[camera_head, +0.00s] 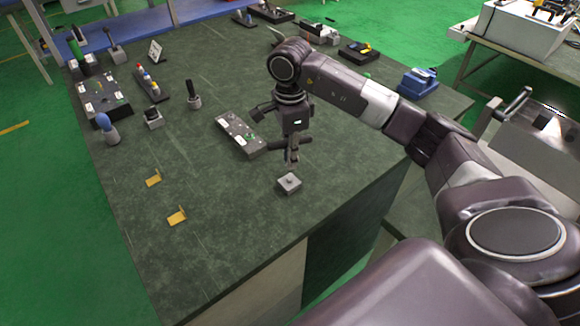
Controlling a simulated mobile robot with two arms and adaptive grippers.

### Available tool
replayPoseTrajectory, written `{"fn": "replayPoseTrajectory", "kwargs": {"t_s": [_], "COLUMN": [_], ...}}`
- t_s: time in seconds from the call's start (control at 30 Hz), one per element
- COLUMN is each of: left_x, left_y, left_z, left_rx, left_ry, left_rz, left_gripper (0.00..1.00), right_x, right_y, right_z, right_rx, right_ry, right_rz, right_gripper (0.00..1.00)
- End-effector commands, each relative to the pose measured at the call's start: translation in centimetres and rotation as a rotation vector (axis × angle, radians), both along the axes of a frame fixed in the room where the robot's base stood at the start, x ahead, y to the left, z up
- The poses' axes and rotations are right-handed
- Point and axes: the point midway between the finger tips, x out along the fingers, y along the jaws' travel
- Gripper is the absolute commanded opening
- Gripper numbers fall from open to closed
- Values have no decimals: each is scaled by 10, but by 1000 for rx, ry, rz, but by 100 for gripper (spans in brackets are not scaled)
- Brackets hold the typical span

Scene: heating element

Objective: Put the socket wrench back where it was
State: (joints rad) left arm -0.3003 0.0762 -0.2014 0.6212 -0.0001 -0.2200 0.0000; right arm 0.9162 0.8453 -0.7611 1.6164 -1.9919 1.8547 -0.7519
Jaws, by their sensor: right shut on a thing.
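My right gripper (291,141) hangs down over the front right part of the green-grey table (225,205). It is shut on the socket wrench (293,156), a small dark tool that points downward and is mostly hidden by the fingers. Just below it, a small grey block (289,184) with a knob on top sits on the table. I cannot tell whether the wrench touches the block. A grey panel with small parts (241,135) lies left of the gripper. My left gripper is not in view.
Two yellow brackets (176,217) lie on the front left of the table. Holders with tools (194,101), a blue-handled tool (110,130) and a larger component board (103,97) stand farther back left. A blue device (417,82) stands at the right edge. The front middle is clear.

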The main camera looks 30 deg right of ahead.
Motion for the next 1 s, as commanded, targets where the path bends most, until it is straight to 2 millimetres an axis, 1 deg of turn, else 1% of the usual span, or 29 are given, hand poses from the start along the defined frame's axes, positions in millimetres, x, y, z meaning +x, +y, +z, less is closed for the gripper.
{"fn": "replayPoseTrajectory", "kwargs": {"t_s": [0.23, 0.4, 0.47, 0.8, 0.83, 0.9, 1.0], "left_x": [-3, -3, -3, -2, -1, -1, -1], "left_y": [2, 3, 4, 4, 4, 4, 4], "left_z": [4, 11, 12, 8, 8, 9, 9], "left_rx": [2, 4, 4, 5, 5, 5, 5], "left_ry": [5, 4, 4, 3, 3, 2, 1], "left_rz": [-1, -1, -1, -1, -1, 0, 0], "left_gripper": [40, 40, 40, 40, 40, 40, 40], "right_x": [0, 0, 0, 1, 1, 1, 0], "right_y": [1, 1, 0, 0, 0, 0, 0], "right_z": [-18, -43, -51, -57, -57, -56, -56], "right_rx": [1, 2, 1, 0, 0, 1, 1], "right_ry": [1, 4, 2, -2, -1, -1, -1], "right_rz": [1, 0, 1, 1, 1, 1, 1], "right_gripper": [0, 0, 0, 0, 17, 25, 34]}}
